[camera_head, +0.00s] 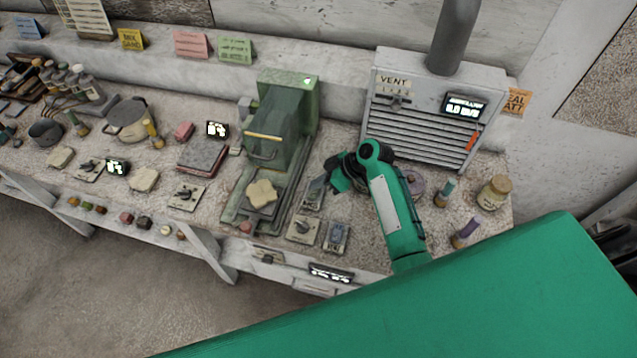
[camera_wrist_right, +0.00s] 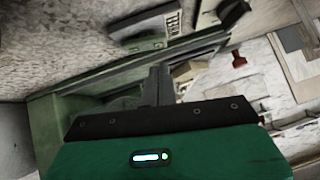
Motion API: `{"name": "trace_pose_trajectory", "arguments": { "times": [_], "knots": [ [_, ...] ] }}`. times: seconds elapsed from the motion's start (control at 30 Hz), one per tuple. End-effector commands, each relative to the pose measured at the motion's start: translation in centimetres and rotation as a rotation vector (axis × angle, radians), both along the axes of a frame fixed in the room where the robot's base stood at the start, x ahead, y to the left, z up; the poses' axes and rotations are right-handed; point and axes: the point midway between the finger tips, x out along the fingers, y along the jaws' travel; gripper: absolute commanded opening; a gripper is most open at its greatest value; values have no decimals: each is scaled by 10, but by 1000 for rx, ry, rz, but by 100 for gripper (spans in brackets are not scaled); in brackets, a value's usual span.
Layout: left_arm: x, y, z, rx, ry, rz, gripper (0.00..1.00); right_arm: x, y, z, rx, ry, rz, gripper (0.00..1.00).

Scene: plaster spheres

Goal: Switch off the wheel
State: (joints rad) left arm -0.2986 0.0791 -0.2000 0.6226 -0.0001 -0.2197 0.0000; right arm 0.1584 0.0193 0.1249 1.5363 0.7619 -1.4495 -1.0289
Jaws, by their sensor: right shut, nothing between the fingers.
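The wheel machine is a green bench unit (camera_head: 285,130) with a tall housing and a bed, standing in the middle of the bench. Its wheel cannot be made out. A small switch plate (camera_head: 312,198) lies just right of its bed, partly under my right gripper (camera_head: 321,186). A plate with a dark knob (camera_head: 303,229) and a small labelled plate (camera_head: 336,237) sit nearer the front edge. Which one belongs to the wheel cannot be read. My right gripper is shut and empty; its fingers (camera_wrist_right: 160,84) show in the wrist view before the green machine. My left gripper is out of view.
A grey vent box (camera_head: 425,105) with a display stands behind my right arm. A pale lump (camera_head: 262,193) rests on the machine's bed. Pots, plates and blocks crowd the left bench.

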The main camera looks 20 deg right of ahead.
Motion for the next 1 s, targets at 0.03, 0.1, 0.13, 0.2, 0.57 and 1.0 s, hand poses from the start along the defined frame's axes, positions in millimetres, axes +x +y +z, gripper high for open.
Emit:
{"name": "trace_pose_trajectory", "arguments": {
  "times": [0.03,0.1,0.13,0.2,0.57,1.0],
  "knots": [
    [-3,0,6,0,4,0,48,-2,2,-4,2,3,-1,0],
    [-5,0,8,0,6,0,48,-2,2,-11,1,2,-1,0],
    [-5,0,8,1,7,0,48,-3,2,-14,1,1,0,0],
    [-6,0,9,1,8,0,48,-3,2,-19,1,1,-1,0],
    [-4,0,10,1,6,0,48,-4,2,-23,0,-2,0,0],
    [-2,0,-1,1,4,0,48,-7,3,-31,-59,-80,-1,0]
  ]
}}
